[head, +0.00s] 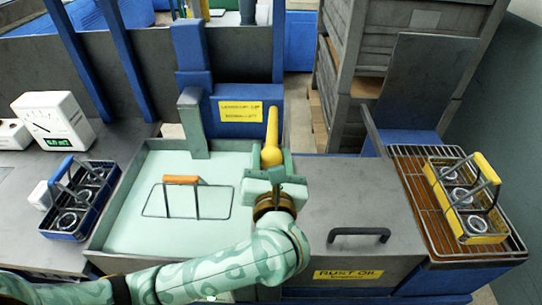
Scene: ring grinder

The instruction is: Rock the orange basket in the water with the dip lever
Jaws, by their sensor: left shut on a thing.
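The orange basket (182,180) sits in the pale water of the grey tank (105,225). Only its orange handle, thin uprights and the outline of its wire rim show; the rest is hidden under the water. The yellow dip lever (272,125) stands at the tank's back right corner, with a thick yellow knob at its lower end. My left gripper (271,168) reaches over the tank's right side and is shut on the dip lever at that knob. Its fingers hide part of the grip. My right gripper is not in view.
A blue-handled basket (68,205) with metal rings stands left of the tank. A grey lid (350,200) with a dark handle and a RUST OIL label lies to the right. A yellow basket (465,200) of rings stands on the brown rack (415,185). A white meter (55,120) stands at back left.

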